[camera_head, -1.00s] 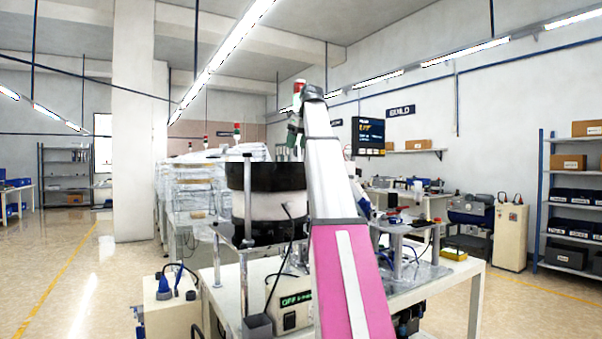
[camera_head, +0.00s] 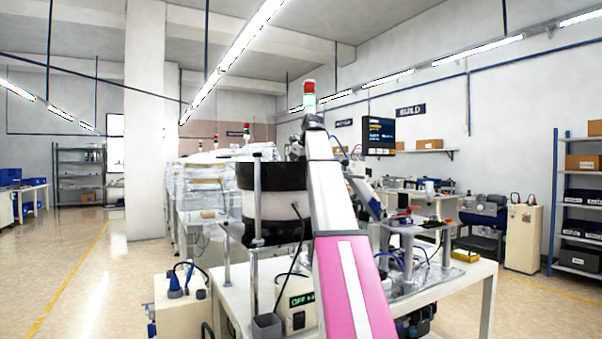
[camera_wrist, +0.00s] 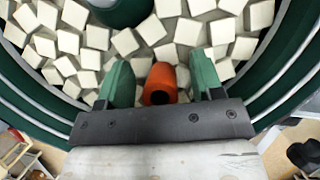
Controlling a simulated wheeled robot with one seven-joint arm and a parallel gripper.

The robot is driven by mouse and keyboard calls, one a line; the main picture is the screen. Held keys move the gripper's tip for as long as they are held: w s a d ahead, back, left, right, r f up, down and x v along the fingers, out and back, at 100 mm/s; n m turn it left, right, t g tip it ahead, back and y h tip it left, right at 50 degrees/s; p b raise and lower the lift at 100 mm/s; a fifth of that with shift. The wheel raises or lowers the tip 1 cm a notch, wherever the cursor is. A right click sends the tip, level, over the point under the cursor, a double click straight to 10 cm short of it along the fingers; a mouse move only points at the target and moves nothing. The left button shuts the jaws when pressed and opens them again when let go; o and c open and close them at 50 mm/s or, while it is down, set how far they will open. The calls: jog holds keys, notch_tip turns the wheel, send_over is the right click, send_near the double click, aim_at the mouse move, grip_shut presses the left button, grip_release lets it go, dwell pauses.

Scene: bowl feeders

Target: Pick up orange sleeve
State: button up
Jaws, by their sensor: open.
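The orange sleeve (camera_wrist: 160,82) shows in the wrist view among many white blocks (camera_wrist: 98,36) inside a green-walled bowl (camera_wrist: 285,68). It is a short tube with a dark hole at its near end. My gripper (camera_wrist: 160,80) is open, with one green finger on each side of the sleeve and a gap on both sides. The crossbar behind the fingers lies close to the sleeve's near end. In the head view the bowl feeder (camera_head: 272,206) stands on a white table (camera_head: 455,290); its inside, the sleeve and my fingers cannot be made out there.
White blocks crowd around both fingers. The bowl's stepped rim rises close on the right. In the head view a metal post (camera_head: 257,210) stands before the feeder, and a screen (camera_head: 378,136) and a second fixture (camera_head: 408,235) stand to the right of my arm.

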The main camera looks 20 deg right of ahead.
jog(key=shift+f, duration=0.1)
jog(key=c, duration=1)
